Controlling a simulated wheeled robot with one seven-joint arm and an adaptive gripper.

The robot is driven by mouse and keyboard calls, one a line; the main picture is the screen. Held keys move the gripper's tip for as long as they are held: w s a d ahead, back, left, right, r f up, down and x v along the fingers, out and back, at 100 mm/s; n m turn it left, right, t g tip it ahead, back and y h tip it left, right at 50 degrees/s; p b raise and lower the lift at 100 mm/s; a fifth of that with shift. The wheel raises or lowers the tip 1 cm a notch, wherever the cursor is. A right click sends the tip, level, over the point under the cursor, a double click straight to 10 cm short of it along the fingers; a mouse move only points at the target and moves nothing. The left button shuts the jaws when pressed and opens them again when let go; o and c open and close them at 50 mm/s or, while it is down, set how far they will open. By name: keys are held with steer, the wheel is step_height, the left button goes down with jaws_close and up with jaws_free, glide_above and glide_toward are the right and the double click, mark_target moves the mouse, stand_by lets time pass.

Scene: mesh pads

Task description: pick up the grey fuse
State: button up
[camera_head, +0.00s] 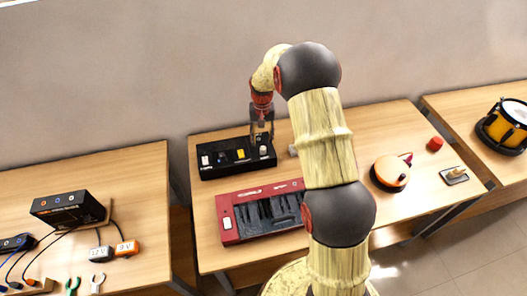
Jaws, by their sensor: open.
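My gripper (262,137) points down over the right end of a black box (228,172) at the back left of the middle table. Its jaws are open. A small pale grey piece (263,150) stands on the box just below the fingertips and looks like the grey fuse. Whether the fingers reach around it or stay above it is too small to tell. Also on the box are a white piece (205,160), a yellow piece (240,154) and dark parts between. Another small greyish piece (293,150) lies right of the box, partly behind my arm.
A red case with dark slots (228,225) lies in front of the box, its right part hidden by my arm. An orange round object (390,173), a red cylinder (435,144) and a small plate (454,176) are at right. Side tables hold a drum (507,125) and wired devices (70,208).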

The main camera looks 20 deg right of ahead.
mark_target(263, 148)
steer(key=shift+d+f+b, duration=0.15)
steer(key=shift+f+b, duration=0.2)
steer(key=shift+f, duration=2.4)
steer(key=c, duration=0.3)
steer(key=c, duration=0.7)
steer(key=shift+c, duration=0.2)
